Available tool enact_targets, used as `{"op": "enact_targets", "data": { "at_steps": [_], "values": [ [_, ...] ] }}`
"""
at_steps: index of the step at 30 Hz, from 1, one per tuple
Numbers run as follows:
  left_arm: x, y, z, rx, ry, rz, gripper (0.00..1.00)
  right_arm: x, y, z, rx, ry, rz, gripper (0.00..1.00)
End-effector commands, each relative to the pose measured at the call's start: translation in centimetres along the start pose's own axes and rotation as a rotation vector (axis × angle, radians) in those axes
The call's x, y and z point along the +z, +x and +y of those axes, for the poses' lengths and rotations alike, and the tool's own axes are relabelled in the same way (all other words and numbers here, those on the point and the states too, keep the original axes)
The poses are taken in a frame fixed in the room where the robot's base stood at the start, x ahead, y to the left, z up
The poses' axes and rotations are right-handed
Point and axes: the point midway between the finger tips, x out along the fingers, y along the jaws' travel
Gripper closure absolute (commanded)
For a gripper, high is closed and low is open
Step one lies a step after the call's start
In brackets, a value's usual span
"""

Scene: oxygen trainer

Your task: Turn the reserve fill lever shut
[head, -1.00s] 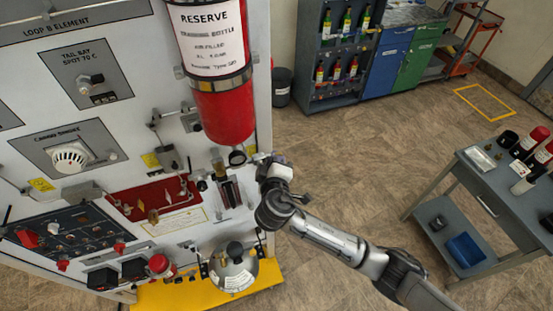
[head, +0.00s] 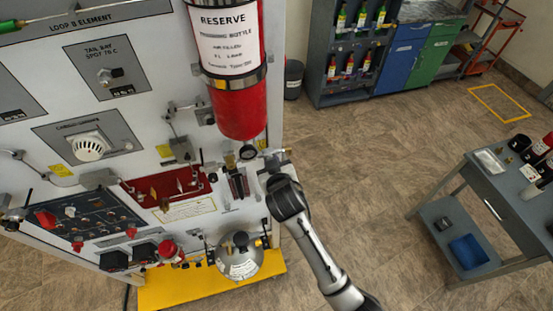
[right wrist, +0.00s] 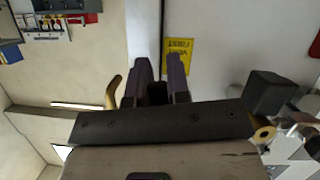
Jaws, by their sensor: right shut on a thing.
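The red reserve bottle (head: 238,112) hangs upright on the panel with a white RESERVE label. Below it are a small round gauge (head: 249,153) and small fittings. My right gripper (head: 272,160) is at the panel's right edge, just right of the gauge. In the right wrist view my right gripper (right wrist: 160,80) has its two dark fingers close together on a small dark piece (right wrist: 157,93), apparently the reserve fill lever. The lever is mostly hidden by the gripper in the head view. A brass-coloured curved part (right wrist: 113,92) is left of the fingers. My left gripper is not in view.
A steel sphere (head: 238,262) sits low on a yellow ledge (head: 180,290). A yellow label (right wrist: 178,56) is on the panel beyond the fingers. A grey cart (head: 480,185) stands at the right. The floor between panel and cart is clear.

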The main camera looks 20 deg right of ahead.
Motion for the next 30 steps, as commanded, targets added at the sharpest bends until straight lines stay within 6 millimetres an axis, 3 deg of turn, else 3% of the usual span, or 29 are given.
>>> {"op": "enact_targets", "data": {
  "at_steps": [12, 30],
  "values": [
    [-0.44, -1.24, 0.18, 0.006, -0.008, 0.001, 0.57, -0.19, -0.08, -0.90, -0.071, 0.172, 0.000, 1.00],
    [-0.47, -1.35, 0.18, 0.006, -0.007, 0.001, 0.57, -0.24, -0.08, -1.08, -0.085, 0.203, 0.003, 1.00]
  ]
}}
